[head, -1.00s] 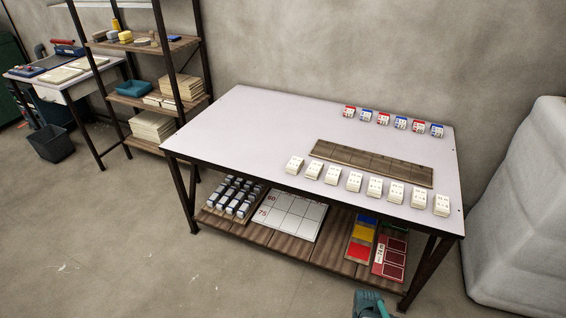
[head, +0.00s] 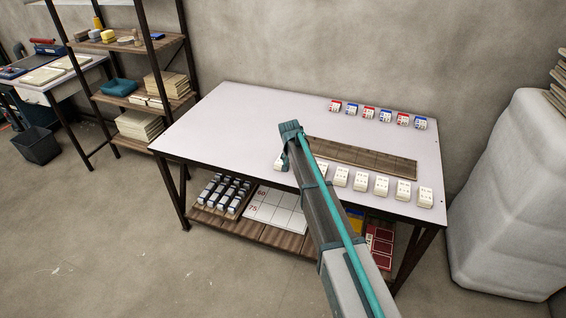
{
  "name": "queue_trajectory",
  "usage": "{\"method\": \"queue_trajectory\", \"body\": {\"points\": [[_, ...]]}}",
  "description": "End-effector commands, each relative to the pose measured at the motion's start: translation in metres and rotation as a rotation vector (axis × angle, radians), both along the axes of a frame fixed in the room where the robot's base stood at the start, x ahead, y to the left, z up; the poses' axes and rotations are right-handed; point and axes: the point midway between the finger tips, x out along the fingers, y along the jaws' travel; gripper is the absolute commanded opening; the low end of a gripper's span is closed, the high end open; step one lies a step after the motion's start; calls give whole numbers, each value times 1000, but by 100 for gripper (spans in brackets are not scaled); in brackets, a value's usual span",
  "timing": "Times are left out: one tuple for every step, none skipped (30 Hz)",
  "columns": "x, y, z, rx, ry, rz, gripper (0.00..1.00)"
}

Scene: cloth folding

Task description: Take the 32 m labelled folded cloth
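A row of small white folded pieces (head: 382,185) with dark marks lies along the front of the table (head: 215,125). A second row of small pieces with red or blue tops (head: 369,114) stands at the back right. The marks are too small to read, so I cannot tell which piece is labelled 32 m. My arm hides part of that row. Whether the fingers are open or touch the piece is too small to tell.
A long brown wooden board (head: 365,158) lies between the two rows. The table's left half is clear. The lower shelf holds a tray of grey blocks (head: 222,195) and a white gridded sheet (head: 275,208). A shelf rack stands left, a large pale block (head: 510,200) right.

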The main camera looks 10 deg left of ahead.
Motion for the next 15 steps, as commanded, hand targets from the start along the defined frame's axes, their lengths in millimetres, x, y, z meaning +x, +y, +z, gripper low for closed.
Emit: {"method": "queue_trajectory", "body": {"points": [[30,26,14,5,-23,-9,86],[38,37,20,6,-34,-16,86],[47,48,28,9,-47,-24,86],[53,55,33,11,-55,-31,86],[57,61,37,13,-61,-35,86],[61,67,40,14,-66,-40,86],[63,70,42,16,-70,-42,86],[64,72,42,16,-72,-44,86],[66,73,42,16,-73,-46,86],[67,73,40,16,-74,-47,86],[67,72,38,16,-74,-47,86],[69,72,34,16,-74,-47,86],[70,71,31,16,-74,-47,86],[71,70,27,16,-74,-47,86],[73,70,21,16,-73,-47,86]]}}
